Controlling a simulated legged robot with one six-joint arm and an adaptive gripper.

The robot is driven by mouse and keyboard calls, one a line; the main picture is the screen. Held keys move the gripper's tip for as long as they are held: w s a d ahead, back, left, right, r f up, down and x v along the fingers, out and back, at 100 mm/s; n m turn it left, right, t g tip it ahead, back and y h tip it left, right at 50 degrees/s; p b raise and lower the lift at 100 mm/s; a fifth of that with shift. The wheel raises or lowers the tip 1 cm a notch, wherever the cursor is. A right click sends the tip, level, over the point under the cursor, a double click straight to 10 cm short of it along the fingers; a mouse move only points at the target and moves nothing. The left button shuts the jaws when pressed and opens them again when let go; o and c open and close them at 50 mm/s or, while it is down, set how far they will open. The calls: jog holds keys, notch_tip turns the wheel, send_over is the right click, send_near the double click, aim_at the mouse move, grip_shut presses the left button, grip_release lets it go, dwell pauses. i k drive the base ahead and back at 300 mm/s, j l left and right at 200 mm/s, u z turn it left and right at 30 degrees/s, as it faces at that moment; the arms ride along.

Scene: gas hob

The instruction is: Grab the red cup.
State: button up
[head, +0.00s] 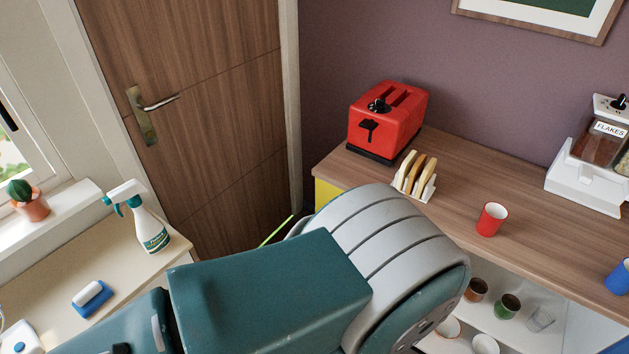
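The red cup (491,220) stands upright on the wooden counter, near its front edge, right of the toast rack, in the head view. Its open white inside faces up. My arm, teal and grey, fills the lower middle of the view, with its grey joint left of and below the cup. My gripper is not visible in this view. Nothing is seen touching the cup.
A red toaster (387,121) and a toast rack (415,176) stand left of the cup on the counter (480,165). A flakes dispenser (597,160) and a blue cup (619,277) are to the right. Several cups sit on the shelf below. Counter around the cup is clear.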

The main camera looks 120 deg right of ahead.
aim_at(490, 221)
jog(key=k+j+z, duration=0.1)
jog(key=z, duration=0.35)
jog(key=k+z, duration=0.2)
jog(key=z, duration=0.25)
jog(key=k+z, duration=0.15)
jog(key=z, duration=3.4)
jog(key=k+j+z, duration=0.1)
jog(key=z, duration=0.75)
jog(key=j+z, duration=0.15)
jog(key=k+j+z, duration=0.15)
jog(key=j, duration=0.2)
jog(key=i+u, duration=0.35)
jog(key=i, duration=0.35)
